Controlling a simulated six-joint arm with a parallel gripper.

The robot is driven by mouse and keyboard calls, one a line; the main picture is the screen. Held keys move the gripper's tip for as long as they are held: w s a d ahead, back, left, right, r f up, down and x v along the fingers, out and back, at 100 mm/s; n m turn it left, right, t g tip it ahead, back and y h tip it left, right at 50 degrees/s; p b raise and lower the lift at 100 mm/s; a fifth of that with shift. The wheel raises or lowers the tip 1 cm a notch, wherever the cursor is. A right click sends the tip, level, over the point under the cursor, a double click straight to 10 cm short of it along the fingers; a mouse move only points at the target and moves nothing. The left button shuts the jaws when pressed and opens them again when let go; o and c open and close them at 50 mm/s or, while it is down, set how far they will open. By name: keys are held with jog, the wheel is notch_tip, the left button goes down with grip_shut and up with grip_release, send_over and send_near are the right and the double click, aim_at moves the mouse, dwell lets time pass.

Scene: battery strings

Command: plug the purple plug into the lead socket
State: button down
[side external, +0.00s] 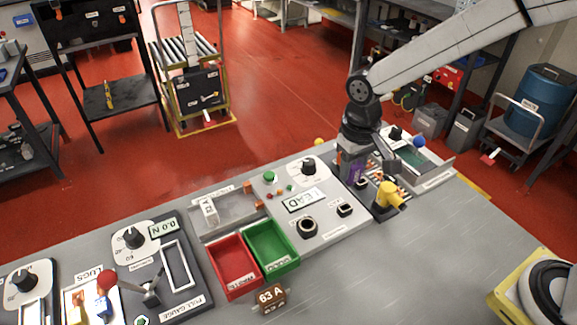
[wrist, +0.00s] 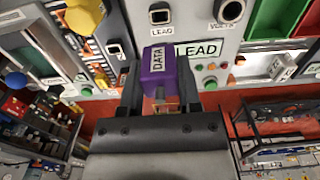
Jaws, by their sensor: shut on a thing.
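The purple plug (wrist: 157,72), with a label reading DATA, is held between the two fingers of my gripper (wrist: 158,88) in the wrist view. In the side view the purple plug (side external: 356,171) shows partly, under my gripper (side external: 355,177), above the right part of the lead panel. The lead socket (wrist: 160,15) is a small square dark opening in a light frame, with a LEAD label beside it. It also shows in the side view (side external: 345,209), in front of and slightly left of my gripper. The plug is apart from the socket.
A round socket (side external: 307,225) is left of the square one. A yellow part (side external: 389,196) stands close right of my gripper. Red (side external: 234,268) and green (side external: 271,247) bins and a brown 63 A block (side external: 271,297) are further left. The bench (side external: 390,270) in front is clear.

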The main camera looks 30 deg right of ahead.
jog(key=shift+f, duration=0.15)
jog(key=shift+f, duration=2.75)
jog(key=shift+f, duration=1.5)
jog(key=shift+c, duration=1.1)
grip_release()
jog(key=shift+r, duration=3.95)
